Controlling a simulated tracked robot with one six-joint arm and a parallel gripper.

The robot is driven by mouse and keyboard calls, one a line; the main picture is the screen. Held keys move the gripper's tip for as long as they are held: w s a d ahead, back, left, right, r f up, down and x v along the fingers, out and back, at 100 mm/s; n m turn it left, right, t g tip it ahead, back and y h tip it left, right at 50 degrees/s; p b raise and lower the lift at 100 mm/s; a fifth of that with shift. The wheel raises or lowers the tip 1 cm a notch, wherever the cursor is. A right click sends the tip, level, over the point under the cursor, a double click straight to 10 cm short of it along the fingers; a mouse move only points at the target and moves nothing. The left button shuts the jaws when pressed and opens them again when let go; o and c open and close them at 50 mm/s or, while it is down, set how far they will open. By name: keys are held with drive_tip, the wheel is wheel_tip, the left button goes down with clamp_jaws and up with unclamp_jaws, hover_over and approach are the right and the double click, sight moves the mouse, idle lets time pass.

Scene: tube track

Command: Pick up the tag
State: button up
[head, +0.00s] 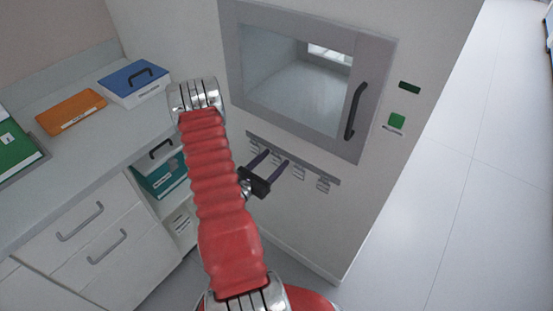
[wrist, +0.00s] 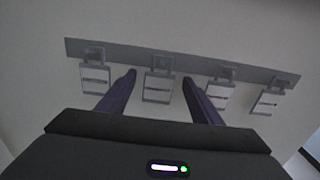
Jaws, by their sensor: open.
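Several small grey tags hang in a row from a grey rail on the white wall below a window. In the wrist view, one tag (wrist: 157,89) hangs in the gap between my fingers, with another tag (wrist: 95,79) to the left and tags to the right (wrist: 219,97) and at the far right (wrist: 267,103). My gripper (wrist: 159,79) is open, its two dark purple fingers pointing at the rail, one on each side of the second tag from the left. In the head view my gripper (head: 276,156) reaches the rail; some tags there are partly hidden by the fingers.
The rail (wrist: 190,64) runs along the wall. Above it is a framed window hatch (head: 300,85) with a black handle (head: 355,111). A green button (head: 397,120) is at its right. At left is a counter with a blue box (head: 134,82) and orange folder (head: 71,110). Open floor (head: 470,190) lies right.

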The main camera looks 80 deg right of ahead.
drive_tip(key=shift+c, duration=0.2)
drive_tip(key=c, duration=1.1)
